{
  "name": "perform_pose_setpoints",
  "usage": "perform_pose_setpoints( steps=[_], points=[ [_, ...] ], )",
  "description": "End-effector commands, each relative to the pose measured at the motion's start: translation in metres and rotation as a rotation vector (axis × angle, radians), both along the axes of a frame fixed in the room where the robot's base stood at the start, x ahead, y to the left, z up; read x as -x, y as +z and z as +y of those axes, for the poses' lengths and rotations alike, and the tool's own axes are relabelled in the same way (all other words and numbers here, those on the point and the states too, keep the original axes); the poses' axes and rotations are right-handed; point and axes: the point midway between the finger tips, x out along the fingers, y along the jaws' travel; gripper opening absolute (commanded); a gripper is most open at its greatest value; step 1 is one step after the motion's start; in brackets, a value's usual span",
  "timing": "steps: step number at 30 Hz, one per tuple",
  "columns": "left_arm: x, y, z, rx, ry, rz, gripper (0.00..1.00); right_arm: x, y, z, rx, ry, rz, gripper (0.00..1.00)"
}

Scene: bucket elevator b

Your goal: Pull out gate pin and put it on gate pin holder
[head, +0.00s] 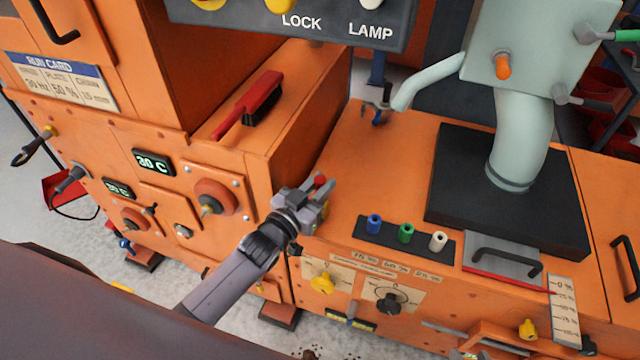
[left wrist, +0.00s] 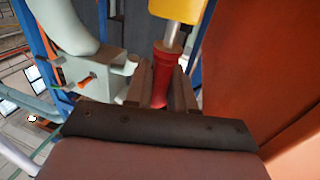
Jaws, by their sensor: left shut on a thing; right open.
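My left gripper (head: 318,192) is over the left front corner of the orange machine top, shut on a red pin-like piece. Its rounded red end (head: 320,181) shows above the fingers in the head view. In the left wrist view the red piece (left wrist: 162,78) sits between the two fingers. A short metal shaft joins it to a yellow block (left wrist: 181,9) at the top edge. I take the red piece for the gate pin; its far end is not clear. I cannot tell which part is the gate pin holder. My right gripper is not in view.
A rack (head: 385,239) with blue, green and white pieces stands right of my left gripper. A black-handled plate (head: 500,264) lies further right. A pale pipe (head: 522,140) rises from a black base behind. A red-handled brush (head: 250,103) lies on the left cabinet. Bare orange top lies between.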

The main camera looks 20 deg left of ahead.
Motion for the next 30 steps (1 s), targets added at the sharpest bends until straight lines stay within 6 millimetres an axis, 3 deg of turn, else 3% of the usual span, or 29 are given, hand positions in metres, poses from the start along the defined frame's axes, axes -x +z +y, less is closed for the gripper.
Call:
perform_pose_setpoints(
  steps=[26,27,29,30],
  points=[
    [0.0,-0.023,0.0,0.001,0.0,-0.001,0.0,0.0,-0.018,0.0,0.0,0.0,0.0,0.43],
    [0.0,-0.021,0.0,0.0,0.0,-0.001,0.36,0.0,-0.017,0.0,0.0,0.0,0.0,0.43],
    [0.0,-0.021,0.0,0.0,0.0,-0.001,0.53,0.0,-0.017,0.0,0.0,0.0,0.0,0.43],
    [0.0,-0.021,0.0,0.001,0.0,-0.001,0.53,0.0,-0.017,0.0,0.0,0.0,0.0,0.43]
  ],
)
